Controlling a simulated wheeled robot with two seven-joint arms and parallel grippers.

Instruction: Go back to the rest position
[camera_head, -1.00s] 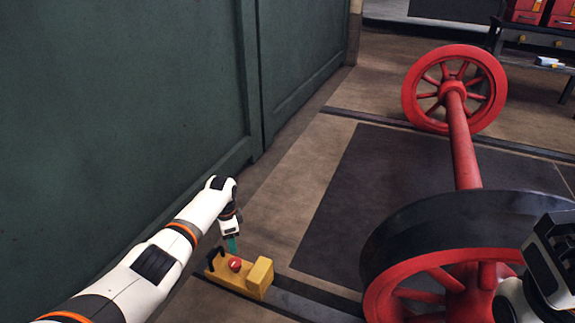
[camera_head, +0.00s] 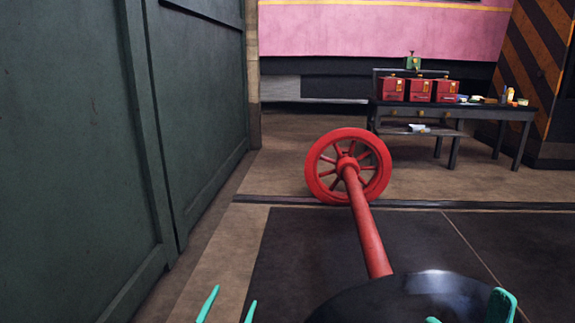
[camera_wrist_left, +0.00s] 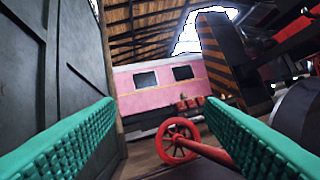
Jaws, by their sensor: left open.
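My left gripper (camera_head: 229,307) shows as two teal fingertips at the bottom edge of the head view, left of the near wheel. They stand apart with nothing between them. In the left wrist view the ribbed teal pads of the left gripper (camera_wrist_left: 160,143) are wide apart and empty, pointing forward. My right gripper (camera_head: 467,312) shows at the bottom right of the head view, in front of the near wheel. Its two teal tips are apart, and the rest of it is cut off by the frame.
A red wheelset with a far wheel (camera_head: 322,178), an axle (camera_head: 366,232) and a dark-rimmed near wheel (camera_head: 410,296) lies ahead. A green wall (camera_head: 70,150) runs along the left. A bench (camera_head: 490,112) with red boxes (camera_head: 418,90) stands at the back right.

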